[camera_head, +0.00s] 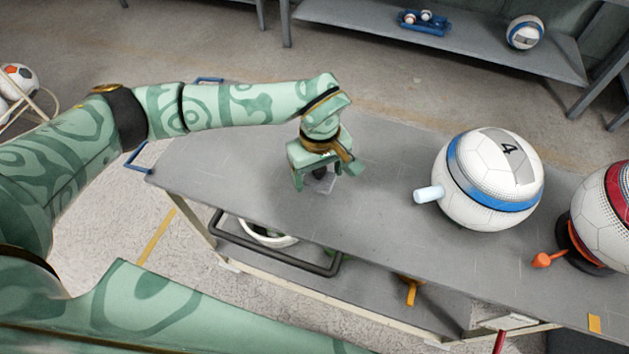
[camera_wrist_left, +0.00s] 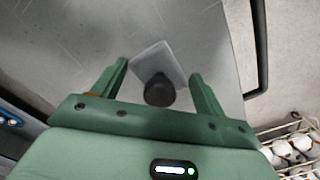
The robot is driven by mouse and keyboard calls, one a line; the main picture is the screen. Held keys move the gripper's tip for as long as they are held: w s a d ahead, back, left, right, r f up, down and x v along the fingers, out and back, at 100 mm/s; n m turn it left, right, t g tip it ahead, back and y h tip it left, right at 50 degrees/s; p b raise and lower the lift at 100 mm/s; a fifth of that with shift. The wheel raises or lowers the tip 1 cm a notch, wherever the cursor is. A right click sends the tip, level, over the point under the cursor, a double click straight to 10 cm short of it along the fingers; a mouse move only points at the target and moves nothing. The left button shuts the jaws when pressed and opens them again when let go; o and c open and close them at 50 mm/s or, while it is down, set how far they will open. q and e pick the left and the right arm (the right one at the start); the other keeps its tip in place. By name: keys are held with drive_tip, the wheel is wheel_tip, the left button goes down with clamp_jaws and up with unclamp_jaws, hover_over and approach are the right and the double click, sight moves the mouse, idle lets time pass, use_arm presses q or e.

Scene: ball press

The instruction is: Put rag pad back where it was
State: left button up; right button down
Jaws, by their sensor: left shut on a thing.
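The rag pad (camera_wrist_left: 153,56) is a pale, flat square with a dark round knob (camera_wrist_left: 160,91) on it. In the wrist view it sits between the two green fingers of my left gripper (camera_wrist_left: 163,84), which is shut on it. In the head view my left gripper (camera_head: 318,180) points down over the left part of the grey table (camera_head: 225,165), and a corner of the rag pad (camera_head: 327,187) shows below it. The pad is at or close to the tabletop; I cannot tell if it touches. My right gripper is not in view.
A large white ball with a blue band and a 4 (camera_head: 508,160) stands on the table to the right, with a pale cylinder (camera_head: 429,194) at its side. A red and white ball (camera_head: 605,215) is farther right. The tabletop around the left gripper is clear.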

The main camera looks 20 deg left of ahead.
sight(314, 182)
use_arm(q)
drive_tip(key=shift+w+a+f, duration=0.2)
drive_tip(key=shift+a+f, duration=0.25)
drive_tip(key=shift+f, duration=0.15)
drive_tip(key=f, duration=0.1)
drive_tip(key=f+b, duration=0.1)
drive_tip(key=f, duration=0.1)
drive_tip(key=shift+a+f+b, duration=0.25)
drive_tip(key=shift+f+b, duration=0.1)
drive_tip(key=shift+w+r, duration=0.1)
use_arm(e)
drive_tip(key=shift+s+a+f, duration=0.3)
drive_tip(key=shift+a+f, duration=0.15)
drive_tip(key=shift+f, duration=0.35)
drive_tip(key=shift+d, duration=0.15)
use_arm(q)
drive_tip(key=o, duration=0.9)
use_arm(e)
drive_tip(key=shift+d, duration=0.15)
